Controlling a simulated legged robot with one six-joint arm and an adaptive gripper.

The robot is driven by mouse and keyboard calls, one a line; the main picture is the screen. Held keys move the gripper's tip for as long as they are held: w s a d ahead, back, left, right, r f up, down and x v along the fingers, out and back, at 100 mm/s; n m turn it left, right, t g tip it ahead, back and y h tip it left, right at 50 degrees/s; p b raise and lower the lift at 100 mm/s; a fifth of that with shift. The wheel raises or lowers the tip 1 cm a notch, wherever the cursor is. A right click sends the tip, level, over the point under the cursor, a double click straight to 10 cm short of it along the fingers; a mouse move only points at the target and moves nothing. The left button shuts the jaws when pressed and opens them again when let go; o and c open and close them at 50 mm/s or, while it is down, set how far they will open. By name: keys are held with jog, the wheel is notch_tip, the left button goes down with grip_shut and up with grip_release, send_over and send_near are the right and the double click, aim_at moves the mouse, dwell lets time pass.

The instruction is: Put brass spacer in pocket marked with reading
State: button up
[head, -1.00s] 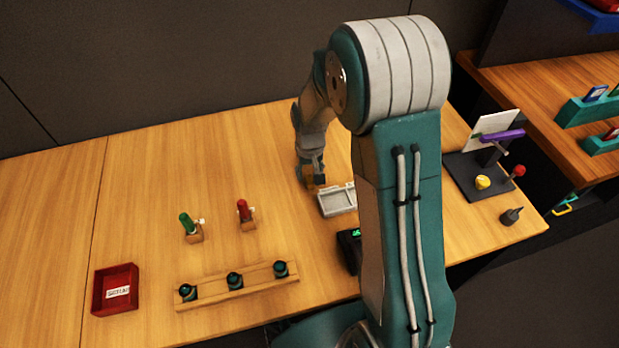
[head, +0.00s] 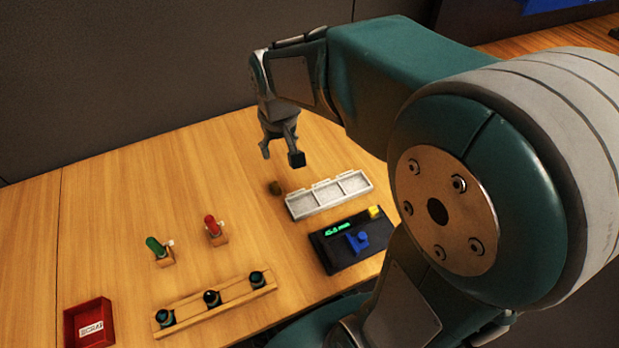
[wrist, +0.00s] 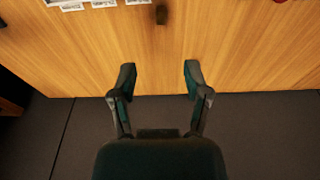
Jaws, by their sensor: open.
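The brass spacer (head: 275,187), a small dark brown-gold piece, stands on the table just off the left end of the pale tray (head: 288,208). The tray has three pockets in a row; their labels are unreadable in the head view. The black gauge (head: 325,256) in front of the tray has a green display that seems to read about 45.5 mm. My gripper (head: 281,155) is open and empty, above and behind the spacer, apart from it. In the wrist view the spacer (wrist: 161,14) is at the top edge, beyond the open fingers (wrist: 160,72); tray labels are cut off at top left.
A green-topped piece (head: 156,246) and a red-topped piece (head: 213,228) stand left of the gauge. A wooden rack (head: 190,309) with three dark pieces is in front. A red scrap bin (head: 73,318) is at the left. The dark wall (head: 120,80) rises behind the table.

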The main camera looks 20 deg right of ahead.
jog(key=s+r+t, duration=0.1)
jog(key=s+r, duration=0.2)
jog(key=s, duration=0.4)
jog(key=s+r+t, duration=0.2)
jog(key=s+r, duration=0.1)
jog(key=s, duration=0.5)
jog(key=shift+r, duration=0.3)
jog(key=shift+o, duration=0.5)
jog(key=shift+s+t, duration=0.25)
jog(key=shift+t, duration=0.05)
jog(key=g, duration=0.6)
send_over(275, 184)
notch_tip(275, 184, down, 18)
jog(key=f, duration=0.5)
jog(key=shift+s+d, duration=0.25)
jog(key=shift+s, duration=0.1)
jog(key=f, duration=0.5)
jog(key=shift+w+a+f, duration=0.15)
jog(key=shift+w+a, duration=0.15)
jog(key=shift+c, duration=0.3)
